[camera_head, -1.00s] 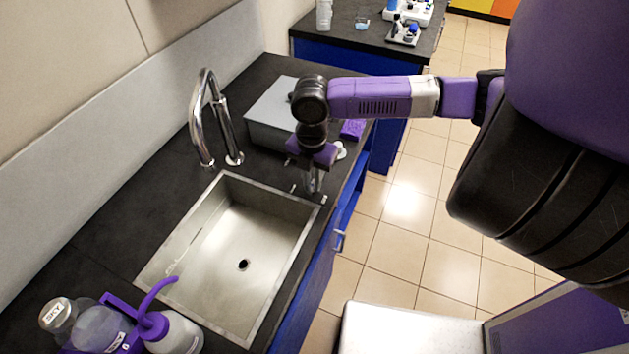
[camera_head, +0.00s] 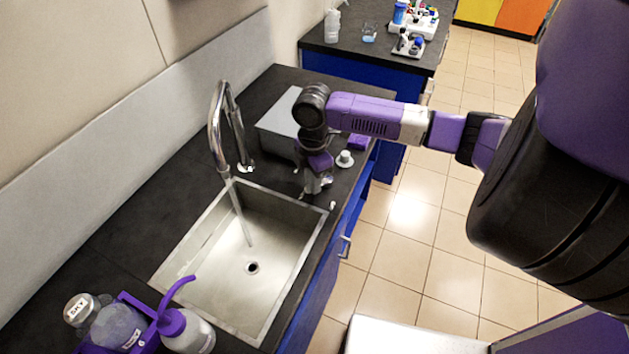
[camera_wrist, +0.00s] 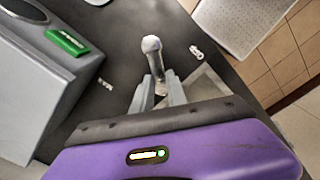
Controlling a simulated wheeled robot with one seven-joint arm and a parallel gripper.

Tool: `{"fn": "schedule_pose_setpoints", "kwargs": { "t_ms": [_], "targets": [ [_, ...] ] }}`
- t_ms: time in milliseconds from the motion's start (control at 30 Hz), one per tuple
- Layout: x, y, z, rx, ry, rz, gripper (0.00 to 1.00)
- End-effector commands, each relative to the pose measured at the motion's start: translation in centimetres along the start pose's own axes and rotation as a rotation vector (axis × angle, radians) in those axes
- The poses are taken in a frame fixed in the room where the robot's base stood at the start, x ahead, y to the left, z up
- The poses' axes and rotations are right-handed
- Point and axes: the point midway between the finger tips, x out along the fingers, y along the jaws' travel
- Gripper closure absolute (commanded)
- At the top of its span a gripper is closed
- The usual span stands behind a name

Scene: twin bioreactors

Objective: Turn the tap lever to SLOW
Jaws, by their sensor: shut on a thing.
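The tap lever (camera_wrist: 151,48) is a metal stem with a rounded knob, seen in the wrist view. My gripper (camera_wrist: 161,88) is shut on it, with one finger on each side of the stem. In the head view my gripper (camera_head: 318,186) points down at the back right corner of the sink and mostly hides the lever. The curved chrome tap (camera_head: 217,125) stands behind the sink (camera_head: 195,245). A stream of water (camera_head: 240,212) falls from its spout into the basin. Any SLOW label is too small to read.
A grey box (camera_head: 278,125) stands behind my gripper, with a purple block (camera_head: 358,143) and a small white round piece (camera_head: 345,158) nearby. Bottles in a purple holder (camera_head: 120,328) stand at the front left.

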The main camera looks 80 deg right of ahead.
Motion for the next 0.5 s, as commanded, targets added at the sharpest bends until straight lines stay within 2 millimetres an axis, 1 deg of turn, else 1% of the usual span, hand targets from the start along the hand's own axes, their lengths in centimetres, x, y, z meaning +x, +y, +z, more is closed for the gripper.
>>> {"fn": "schedule_pose_setpoints", "kwargs": {
  "t_ms": [433,467,500],
  "targets": [
    [-0.1,0.11,0.21,0.014,-0.005,0.001,1.0],
    [-0.1,0.11,0.22,0.014,-0.005,0.001,0.8],
    [-0.1,0.11,0.21,0.014,-0.005,0.001,0.72]
  ]
}}
